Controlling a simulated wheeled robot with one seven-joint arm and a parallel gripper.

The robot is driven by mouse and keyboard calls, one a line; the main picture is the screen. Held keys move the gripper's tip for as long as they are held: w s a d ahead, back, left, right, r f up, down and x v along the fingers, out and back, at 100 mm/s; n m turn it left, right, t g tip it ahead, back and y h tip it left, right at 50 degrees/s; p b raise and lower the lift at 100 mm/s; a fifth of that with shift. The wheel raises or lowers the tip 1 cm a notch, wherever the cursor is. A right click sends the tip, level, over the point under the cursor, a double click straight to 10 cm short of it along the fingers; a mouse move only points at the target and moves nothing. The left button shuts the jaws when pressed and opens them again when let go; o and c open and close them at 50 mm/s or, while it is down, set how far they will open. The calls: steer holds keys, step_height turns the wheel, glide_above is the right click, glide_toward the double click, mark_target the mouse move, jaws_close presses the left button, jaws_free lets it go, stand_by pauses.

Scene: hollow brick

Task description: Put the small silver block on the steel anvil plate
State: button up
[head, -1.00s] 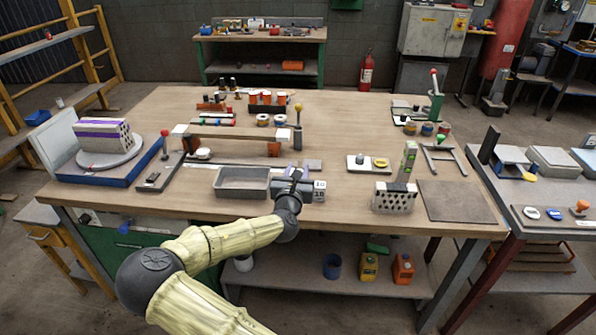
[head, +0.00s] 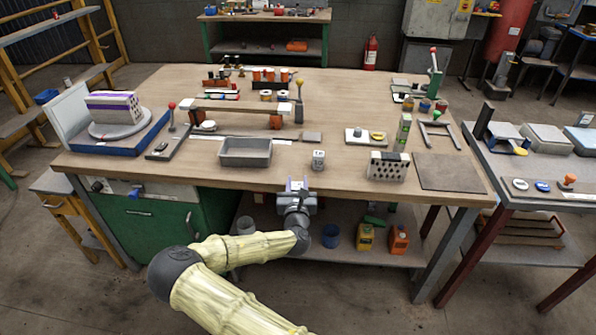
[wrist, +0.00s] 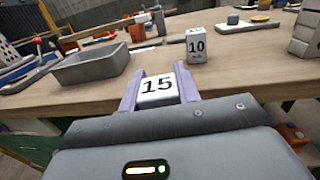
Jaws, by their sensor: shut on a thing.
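My gripper (head: 297,184) is at the table's front edge. In the wrist view its two pale purple fingers (wrist: 159,84) are shut on a small silver block (wrist: 157,88) marked 15. A second small silver block (head: 318,160), marked 10, stands on the table beyond my gripper; it also shows in the wrist view (wrist: 197,45). I cannot tell for sure which plate is the anvil plate. A flat grey-brown plate (head: 449,172) lies bare at the right. A light plate (head: 369,137) further back carries a small dark block and a yellow ring.
A grey open tray (head: 245,151) stands left of the block marked 10. A perforated brick (head: 388,167) and a green upright piece (head: 404,132) stand left of the bare plate. A low bridge-like rack (head: 240,107) is behind the tray. The tabletop between tray and brick is mostly clear.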

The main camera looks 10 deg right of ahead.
steer(key=s+f+n+y, duration=0.1)
steer(key=s+f+y, duration=0.1)
steer(key=f, duration=0.5)
steer(key=s+d+f+n+y, duration=0.1)
steer(key=s+f+y, duration=0.1)
steer(key=s+f, duration=0.3)
step_height(320, 180, down, 3)
steer(key=shift+s+r, duration=0.1)
steer(key=shift+s, duration=0.15)
